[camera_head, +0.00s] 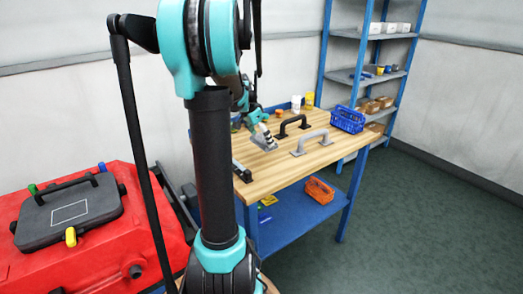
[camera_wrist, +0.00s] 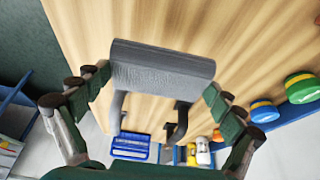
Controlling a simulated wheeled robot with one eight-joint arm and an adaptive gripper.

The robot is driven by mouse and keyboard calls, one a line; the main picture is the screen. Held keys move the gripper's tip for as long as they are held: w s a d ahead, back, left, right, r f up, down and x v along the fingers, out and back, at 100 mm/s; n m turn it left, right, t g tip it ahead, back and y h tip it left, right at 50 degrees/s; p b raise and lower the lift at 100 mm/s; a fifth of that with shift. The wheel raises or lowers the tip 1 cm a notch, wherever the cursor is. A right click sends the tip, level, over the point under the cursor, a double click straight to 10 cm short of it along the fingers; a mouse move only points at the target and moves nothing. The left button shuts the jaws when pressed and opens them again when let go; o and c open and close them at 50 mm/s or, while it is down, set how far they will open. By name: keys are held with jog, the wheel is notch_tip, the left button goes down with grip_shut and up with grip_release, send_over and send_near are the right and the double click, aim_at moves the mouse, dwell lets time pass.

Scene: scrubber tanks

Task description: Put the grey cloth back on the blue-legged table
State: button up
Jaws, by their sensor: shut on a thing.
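The grey cloth (camera_wrist: 162,66) is a thick folded or rolled piece between the two fingers of my gripper (camera_wrist: 160,84) in the wrist view. My gripper is shut on it from both ends. In the head view the grey cloth (camera_head: 264,143) is small and partly covered by my gripper (camera_head: 262,136). It is over the wooden top of the blue-legged table (camera_head: 268,174), low and close to the surface. I cannot tell whether it touches the wood.
A grey handle (camera_head: 313,141) and a black handle (camera_head: 293,123) stand on the table near the cloth. A blue basket (camera_head: 347,119) is at the right end. Yellow and white containers (camera_head: 309,100) are at the back. The front table top is mostly clear. A red tank (camera_head: 75,235) is at left.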

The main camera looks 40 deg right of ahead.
aim_at(262, 157)
jog(key=shift+f, duration=2.7)
jog(key=o, duration=0.8)
jog(key=shift+f, duration=0.1)
jog(key=shift+c, duration=0.2)
jog(key=v, duration=1.2)
